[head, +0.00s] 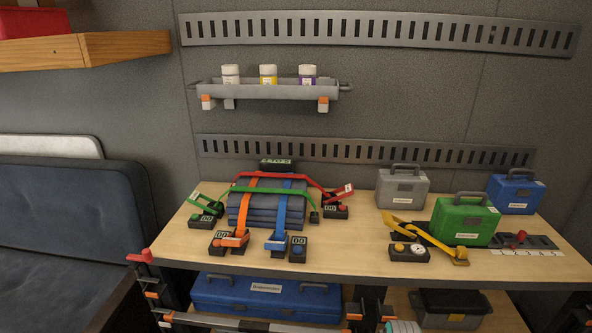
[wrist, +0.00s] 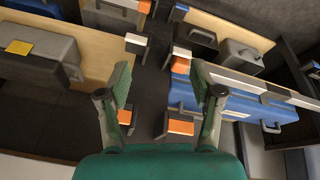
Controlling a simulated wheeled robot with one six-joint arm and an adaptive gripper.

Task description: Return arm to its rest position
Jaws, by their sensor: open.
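My gripper (wrist: 162,86) shows in the wrist view with its two green-padded fingers spread wide apart. Nothing is between the fingertips. Beyond them are a dark floor and several dark brackets with orange pads (wrist: 180,127). I cannot clearly make out my gripper in the head view. In the head view, a dark blue folded bundle (head: 262,207) lies on the wooden bench (head: 350,256). Orange, blue, green and red straps cross it. The gripper is apart from the bundle, which I cannot make out in the wrist view.
Grey (head: 402,188), green (head: 465,221) and blue (head: 515,194) cases stand on the bench's right side. A yellow lever clamp (head: 440,246) is before them. A larger blue case (head: 266,297) sits below. A rail shelf (head: 270,91) holds 3 jars. A dark padded seat (head: 62,215) is left.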

